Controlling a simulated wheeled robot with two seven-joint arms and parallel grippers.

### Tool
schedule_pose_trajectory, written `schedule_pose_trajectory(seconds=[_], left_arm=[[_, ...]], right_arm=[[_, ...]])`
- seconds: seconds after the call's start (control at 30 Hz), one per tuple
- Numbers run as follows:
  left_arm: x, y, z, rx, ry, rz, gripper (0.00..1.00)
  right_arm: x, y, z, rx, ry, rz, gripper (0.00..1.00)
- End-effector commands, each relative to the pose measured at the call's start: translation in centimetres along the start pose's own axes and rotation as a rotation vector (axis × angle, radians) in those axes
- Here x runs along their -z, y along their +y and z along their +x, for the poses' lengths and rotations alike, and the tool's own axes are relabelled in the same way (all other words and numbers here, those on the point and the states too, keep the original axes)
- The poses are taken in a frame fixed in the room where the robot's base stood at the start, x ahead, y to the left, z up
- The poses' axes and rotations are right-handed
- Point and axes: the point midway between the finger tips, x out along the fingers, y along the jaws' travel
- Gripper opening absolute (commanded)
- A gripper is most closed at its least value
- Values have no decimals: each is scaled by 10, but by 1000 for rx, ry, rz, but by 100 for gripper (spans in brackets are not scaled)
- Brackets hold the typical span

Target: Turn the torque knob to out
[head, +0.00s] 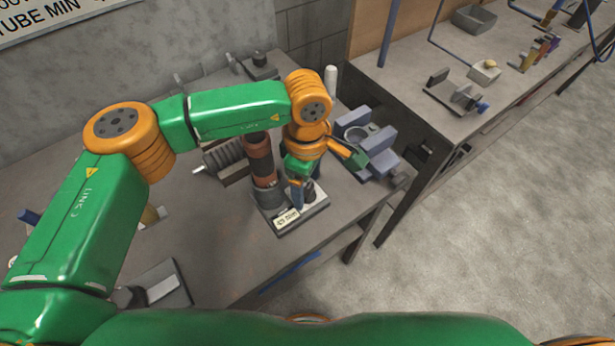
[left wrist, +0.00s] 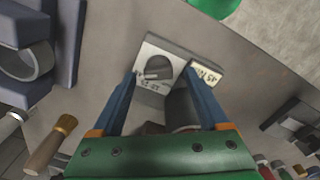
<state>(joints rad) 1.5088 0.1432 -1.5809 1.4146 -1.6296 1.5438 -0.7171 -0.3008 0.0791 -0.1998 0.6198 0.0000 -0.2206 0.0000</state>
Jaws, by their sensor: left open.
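The torque knob (head: 310,190) is dark and round and stands on a small pale-topped block (head: 318,206) near the bench's front edge. In the left wrist view the knob (left wrist: 158,67) sits on a pale plate with printed marks; which mark it points at is too small to read surely. A "45 Nm" label (head: 287,218) is beside it; the label also shows in the left wrist view (left wrist: 206,74). My left gripper (head: 304,188) points down over the block. Its blue fingers are open, one each side of the knob; contact cannot be told. My right gripper is not in view.
A brown and dark upright cylinder (head: 262,160) stands just left of the knob. A blue-grey fixture (head: 372,140) stands to the right rear, near the bench corner. A second bench (head: 420,72) with several small items is beyond a gap.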

Motion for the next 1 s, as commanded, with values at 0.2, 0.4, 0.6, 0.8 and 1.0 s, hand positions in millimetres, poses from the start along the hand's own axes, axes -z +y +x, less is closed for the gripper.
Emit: schedule_pose_trajectory(seconds=[0.2, 0.4, 0.6, 0.8, 1.0], left_arm=[[0, 0, 7, 0, -1, 1, 78], [0, 0, 7, 0, -1, 0, 45], [0, 0, 7, 0, -2, 0, 0], [0, 0, 8, 0, -2, -15, 0], [0, 0, 10, -2, -2, -98, 0]], right_arm=[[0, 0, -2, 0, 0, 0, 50], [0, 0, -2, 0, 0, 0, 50], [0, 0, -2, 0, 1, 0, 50], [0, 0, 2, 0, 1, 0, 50], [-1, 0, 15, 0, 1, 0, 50]])
